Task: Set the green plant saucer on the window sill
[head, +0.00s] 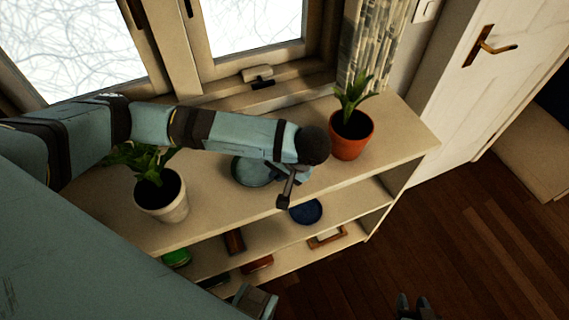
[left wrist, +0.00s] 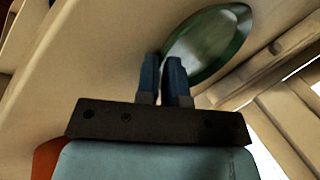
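The green plant saucer (head: 250,174) is on or just over the shelf top, between two potted plants, partly behind my left arm. It also shows in the left wrist view (left wrist: 212,45), its rim between the fingertips. My left gripper (head: 287,187) reaches over the shelf top. In the left wrist view its fingers (left wrist: 163,62) are close together on the saucer's rim. The window sill (head: 220,101) runs below the window behind the shelf, partly hidden by my arm. My right gripper (head: 413,304) is at the bottom edge, its fingertips apart and empty.
A white pot with a plant (head: 161,197) stands left of the saucer, and a terracotta pot with a plant (head: 351,138) right of it. A blue dish (head: 306,212) lies on the shelf below. A window handle (head: 258,77) and curtain (head: 371,45) are near the sill.

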